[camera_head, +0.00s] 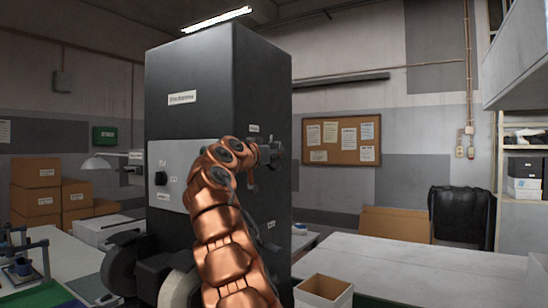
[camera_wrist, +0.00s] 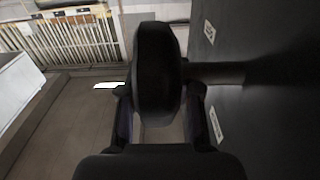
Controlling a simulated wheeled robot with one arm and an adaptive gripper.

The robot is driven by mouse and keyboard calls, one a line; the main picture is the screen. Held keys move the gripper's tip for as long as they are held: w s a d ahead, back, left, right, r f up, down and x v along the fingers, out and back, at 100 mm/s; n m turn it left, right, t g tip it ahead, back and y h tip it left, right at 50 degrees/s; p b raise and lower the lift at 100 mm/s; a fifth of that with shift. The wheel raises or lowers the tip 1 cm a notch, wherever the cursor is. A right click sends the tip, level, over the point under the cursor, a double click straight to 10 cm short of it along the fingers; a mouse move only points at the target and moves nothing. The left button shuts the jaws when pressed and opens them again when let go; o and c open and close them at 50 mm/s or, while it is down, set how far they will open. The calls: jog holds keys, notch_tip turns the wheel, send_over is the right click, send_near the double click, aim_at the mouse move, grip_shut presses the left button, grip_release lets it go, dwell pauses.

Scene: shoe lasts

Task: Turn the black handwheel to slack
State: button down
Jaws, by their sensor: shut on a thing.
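The black handwheel (camera_wrist: 157,70) fills the middle of the wrist view, seen nearly edge-on. Its shaft (camera_wrist: 215,73) runs right into the side of the dark machine (camera_wrist: 270,120). My gripper (camera_wrist: 160,112) is shut on the handwheel, with one finger on each side of it. In the head view my copper arm rises in front of the tall dark machine (camera_head: 215,105), and my gripper (camera_head: 270,156) is at its right side. There I cannot make out the handwheel apart from the gripper. Small white labels (camera_wrist: 215,125) are on the machine side.
A white table (camera_head: 430,270) with an open cardboard box (camera_head: 323,291) is at the right. Cardboard boxes (camera_head: 38,190) are stacked at the left. In the wrist view, a radiator (camera_wrist: 70,45) is at the upper left, beyond open floor.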

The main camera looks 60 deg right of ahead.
jog(key=shift+f+h+b, duration=0.35)
jog(key=shift+h+b, duration=0.05)
jog(key=shift+b, duration=0.55)
jog(key=h+b, duration=0.1)
jog(key=b, duration=0.1)
jog(key=shift+a+r+b, duration=0.1)
jog(key=shift+b, duration=0.25)
jog(key=shift+h+b, duration=0.3)
jog(key=shift+r, duration=0.25)
jog(key=c, duration=0.8)
grip_release()
jog(key=shift+a, duration=0.1)
